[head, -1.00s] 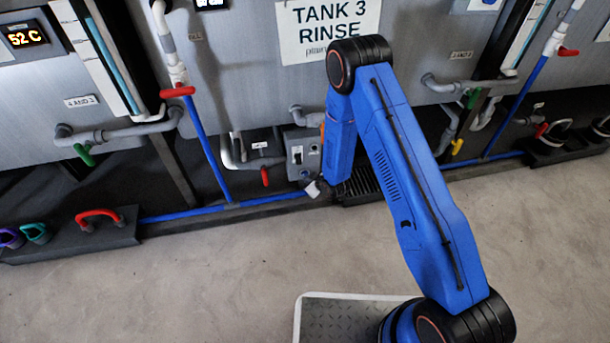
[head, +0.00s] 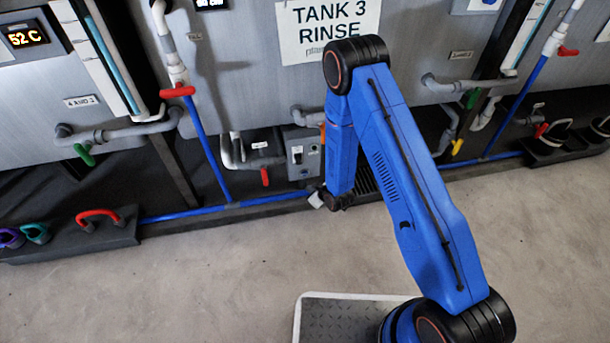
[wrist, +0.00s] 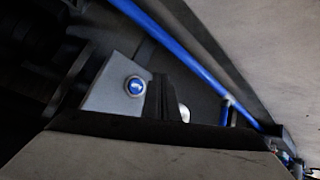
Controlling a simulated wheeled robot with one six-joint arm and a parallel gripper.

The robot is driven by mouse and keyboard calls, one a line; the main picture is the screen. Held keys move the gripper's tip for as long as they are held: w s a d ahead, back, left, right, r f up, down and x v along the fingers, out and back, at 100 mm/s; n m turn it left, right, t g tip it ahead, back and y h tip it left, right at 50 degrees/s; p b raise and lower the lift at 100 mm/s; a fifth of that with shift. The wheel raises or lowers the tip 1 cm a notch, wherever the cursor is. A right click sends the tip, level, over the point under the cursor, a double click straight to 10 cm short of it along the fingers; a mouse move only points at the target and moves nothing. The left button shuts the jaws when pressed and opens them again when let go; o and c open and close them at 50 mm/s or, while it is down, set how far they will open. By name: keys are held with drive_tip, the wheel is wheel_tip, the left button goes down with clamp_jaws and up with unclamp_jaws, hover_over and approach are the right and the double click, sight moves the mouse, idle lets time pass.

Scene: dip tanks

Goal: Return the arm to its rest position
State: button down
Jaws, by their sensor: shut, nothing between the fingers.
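My blue arm (head: 415,190) rises from its base at the lower right, bends at a black elbow joint near the tank sign, and hangs its forearm (head: 342,145) downward. My gripper (head: 316,200) shows only as a small pale piece beside the lower end of the forearm, in front of the tank's foot; most of it is hidden by the arm. In the wrist view, dark narrow fingers (wrist: 160,97) stand together, with nothing seen held. They appear in front of a grey box with a blue button (wrist: 134,86).
The Tank 3 rinse tank (head: 255,100) stands behind the arm. A grey switch box (head: 303,155), a blue floor pipe (head: 235,207) and valve pipes with red handles (head: 178,91) are close by. A dark tray (head: 70,238) holds coloured handles at left.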

idle(0.3)
